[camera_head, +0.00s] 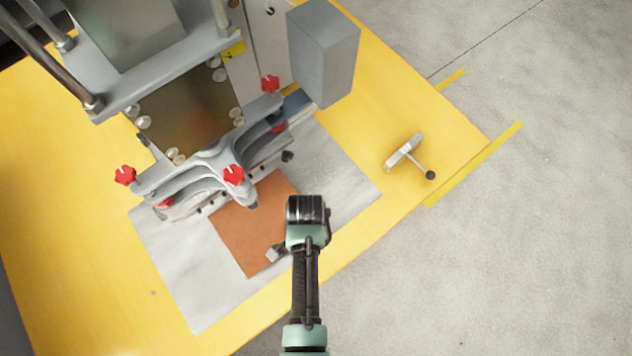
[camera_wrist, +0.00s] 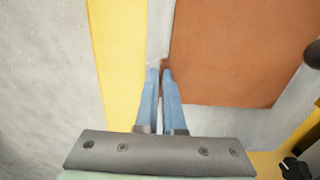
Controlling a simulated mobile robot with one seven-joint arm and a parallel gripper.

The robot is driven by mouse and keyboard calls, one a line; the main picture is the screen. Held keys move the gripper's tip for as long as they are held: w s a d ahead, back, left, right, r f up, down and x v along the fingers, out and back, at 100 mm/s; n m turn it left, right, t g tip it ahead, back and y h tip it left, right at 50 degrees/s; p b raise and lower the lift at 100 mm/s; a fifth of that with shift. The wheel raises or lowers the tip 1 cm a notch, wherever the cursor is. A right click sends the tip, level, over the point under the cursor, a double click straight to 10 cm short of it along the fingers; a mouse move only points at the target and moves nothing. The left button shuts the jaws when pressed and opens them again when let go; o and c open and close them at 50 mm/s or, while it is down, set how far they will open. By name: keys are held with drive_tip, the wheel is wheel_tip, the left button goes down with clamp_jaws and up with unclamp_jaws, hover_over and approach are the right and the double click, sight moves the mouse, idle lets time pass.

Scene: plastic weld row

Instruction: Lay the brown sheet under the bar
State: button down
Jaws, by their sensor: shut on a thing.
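The brown sheet (camera_head: 240,232) lies on the grey plate in front of the machine. Its far edge meets the front of the grey bar (camera_head: 205,167) and is hidden there, so I cannot tell how far it reaches beneath. My gripper (camera_head: 273,253) is at the sheet's near right edge, partly hidden by my wrist. In the wrist view, my gripper's blue fingers (camera_wrist: 160,72) are close together at the left edge of the brown sheet (camera_wrist: 235,50), shut on it.
The bar carries several red knobs (camera_head: 233,175). The grey plate (camera_head: 190,290) lies on a yellow table (camera_head: 60,190). A grey box (camera_head: 322,55) stands right of the machine. A metal tool with a black knob (camera_head: 405,150) lies at the right. The right front table edge is close.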

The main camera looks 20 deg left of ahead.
drive_tip(key=w+a+b, duration=0.2)
drive_tip(key=a, duration=0.1)
drive_tip(key=w+a+b, duration=0.1)
drive_tip(key=shift+w+a+f+b, duration=0.3)
drive_tip(key=shift+w+a+b, duration=0.05)
drive_tip(key=shift+w+a, duration=0.05)
drive_tip(key=shift+s+d+f+b, duration=0.1)
drive_tip(key=shift+f+b, duration=0.4)
drive_tip(key=shift+f, duration=0.45)
drive_tip(key=shift+p, duration=0.5)
drive_tip(key=shift+f, duration=0.15)
idle(0.9)
drive_tip(key=c, duration=0.9)
unclamp_jaws()
drive_tip(key=shift+c, duration=0.2)
